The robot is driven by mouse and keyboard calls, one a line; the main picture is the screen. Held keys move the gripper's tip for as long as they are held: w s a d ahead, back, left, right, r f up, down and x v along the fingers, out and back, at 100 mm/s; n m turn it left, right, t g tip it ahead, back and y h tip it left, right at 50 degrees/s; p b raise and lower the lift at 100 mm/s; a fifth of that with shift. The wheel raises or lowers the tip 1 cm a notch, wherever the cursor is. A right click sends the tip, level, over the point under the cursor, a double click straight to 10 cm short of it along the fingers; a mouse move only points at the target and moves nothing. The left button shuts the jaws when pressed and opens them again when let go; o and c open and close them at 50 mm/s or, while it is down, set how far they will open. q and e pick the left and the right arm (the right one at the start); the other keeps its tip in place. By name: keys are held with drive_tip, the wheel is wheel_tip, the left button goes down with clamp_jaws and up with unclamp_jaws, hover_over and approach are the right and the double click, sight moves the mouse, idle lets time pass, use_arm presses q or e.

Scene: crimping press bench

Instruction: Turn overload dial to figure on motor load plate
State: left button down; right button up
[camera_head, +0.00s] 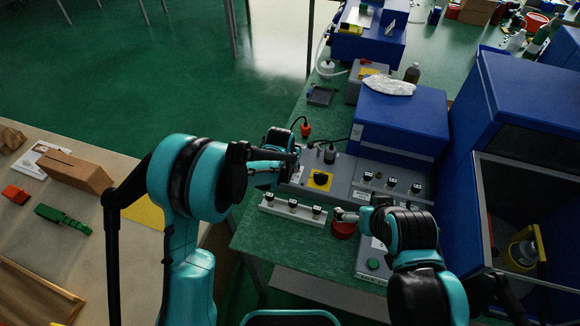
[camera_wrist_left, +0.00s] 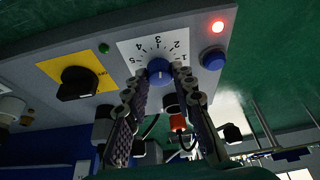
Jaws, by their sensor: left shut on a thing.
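The overload dial (camera_wrist_left: 159,71) is a blue knob on a white scale plate (camera_wrist_left: 133,47) with figures around it, in the left wrist view. My left gripper (camera_wrist_left: 160,80) has one finger on each side of the dial and is shut on it. I cannot read which figure the dial points to. In the head view my left gripper (camera_head: 287,167) is at the left end of the grey control box (camera_head: 340,181) and hides the dial. My right gripper (camera_head: 346,215) is just above a red round object (camera_head: 343,230); its fingers are too small to judge. I cannot make out a motor load plate.
Beside the dial are a lit red lamp (camera_wrist_left: 218,27), a blue button (camera_wrist_left: 213,58) and a black rotary switch (camera_wrist_left: 78,83) on yellow. A pale strip with black knobs (camera_head: 292,208) lies in front of the box. Blue cabinets (camera_head: 401,119) stand behind and right.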

use_arm(q)
drive_tip(key=c, duration=1.3)
unclamp_jaws()
drive_tip(key=shift+o, duration=0.2)
drive_tip(key=v, duration=1.2)
drive_tip(key=shift+a, duration=0.1)
drive_tip(key=s+a+r+n+t, duration=0.1)
drive_tip(key=s+a+r, duration=0.2)
drive_tip(key=s+a, duration=0.5)
drive_tip(key=s+a+r+n+t+y, duration=0.1)
drive_tip(key=s+a+r, duration=0.3)
drive_tip(key=s+a, duration=0.4)
drive_tip(key=s+n+t, duration=0.1)
drive_tip(key=s, duration=0.6)
drive_tip(key=shift+a, duration=0.2)
